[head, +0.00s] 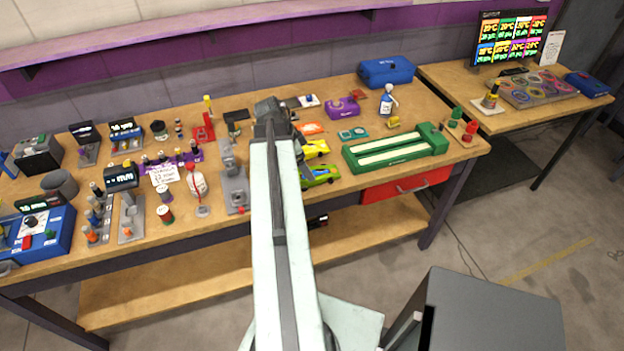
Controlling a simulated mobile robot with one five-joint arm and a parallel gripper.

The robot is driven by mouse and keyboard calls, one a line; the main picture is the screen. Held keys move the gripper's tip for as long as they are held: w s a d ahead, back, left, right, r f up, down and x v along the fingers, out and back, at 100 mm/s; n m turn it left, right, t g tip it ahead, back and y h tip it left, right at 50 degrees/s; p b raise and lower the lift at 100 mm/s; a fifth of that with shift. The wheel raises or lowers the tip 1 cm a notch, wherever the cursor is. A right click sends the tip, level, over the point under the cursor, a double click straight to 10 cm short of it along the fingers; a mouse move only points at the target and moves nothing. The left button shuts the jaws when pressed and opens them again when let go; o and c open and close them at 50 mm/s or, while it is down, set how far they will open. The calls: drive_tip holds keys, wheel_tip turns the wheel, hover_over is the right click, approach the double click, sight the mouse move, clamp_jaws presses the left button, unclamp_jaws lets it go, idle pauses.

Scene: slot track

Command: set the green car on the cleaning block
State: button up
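A green car (322,175) sits near the front edge of the workbench, just right of my arm. A yellow car (315,149) sits right behind it. A long green block with two pale strips (352,161), which looks like the cleaning block, lies to the right of the cars, with no car on it. My gripper (305,172) seems to point down at the left end of the green car. It is small and partly hidden by my arm, so I cannot tell whether its fingers touch the car or are open.
A blue case (386,71), a spray bottle (387,101) and a purple item (343,107) stand behind the block. A stand with red and green knobs (461,127) is at its right. A red drawer (405,187) hangs below. Tools and bottles crowd the bench's left half.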

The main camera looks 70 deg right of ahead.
sight(313, 171)
drive_tip(key=shift+x, duration=0.75)
drive_tip(key=shift+r, duration=0.1)
drive_tip(key=b+x, duration=0.5)
drive_tip(key=shift+d+f, duration=0.2)
drive_tip(key=shift+d, duration=0.05)
drive_tip(key=shift+s+r, duration=0.1)
drive_tip(key=shift+r, duration=0.1)
drive_tip(key=c, duration=1.6)
wheel_tip(313, 171, up, 10)
drive_tip(key=p, duration=1)
drive_tip(key=shift+r, duration=0.2)
drive_tip(key=shift+c, duration=0.2)
drive_tip(key=shift+f, duration=0.1)
